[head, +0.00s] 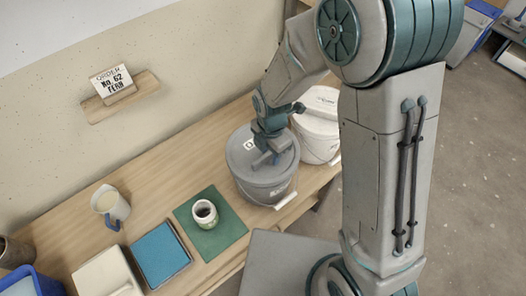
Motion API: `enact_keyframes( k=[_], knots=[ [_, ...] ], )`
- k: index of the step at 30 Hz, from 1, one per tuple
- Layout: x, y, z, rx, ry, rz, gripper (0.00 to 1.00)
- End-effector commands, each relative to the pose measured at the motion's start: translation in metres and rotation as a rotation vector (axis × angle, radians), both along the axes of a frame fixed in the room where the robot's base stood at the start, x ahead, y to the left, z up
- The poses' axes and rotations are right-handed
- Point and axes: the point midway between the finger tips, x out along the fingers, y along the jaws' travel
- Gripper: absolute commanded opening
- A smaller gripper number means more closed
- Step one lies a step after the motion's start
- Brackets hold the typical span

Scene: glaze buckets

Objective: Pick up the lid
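A grey lid (242,155) sits on a grey bucket (263,190) on the wooden bench. The bucket has a pale handle grip low on its front right. My gripper (266,160) points down over the middle of this lid, at or very close to its top. Its fingers look close together, but I cannot tell whether they hold anything. The gripper hides the lid's centre. A second, white bucket (318,145) with a white lid (321,101) stands behind to the right, partly hidden by my arm.
A green mat (228,232) bears a small jar (204,213). A blue square (160,254), a white box (104,275), a jug (108,204) and a blue bin (28,284) are to the left. A wall shelf (140,93) holds an order card (113,83).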

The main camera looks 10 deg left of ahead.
Motion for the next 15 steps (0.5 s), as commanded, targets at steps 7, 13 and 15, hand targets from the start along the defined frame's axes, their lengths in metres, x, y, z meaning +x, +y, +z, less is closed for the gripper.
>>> enact_keyframes(
  k=[7,13,15],
  knots=[
    [0.0001,0.0,-0.0001,0.0,0.0,0.0,0.37],
    [0.0001,0.0,-0.0001,0.0,0.0,0.0,0.0],
    [0.0001,0.0,-0.0001,0.0,0.0,0.0,0.0]
  ],
)
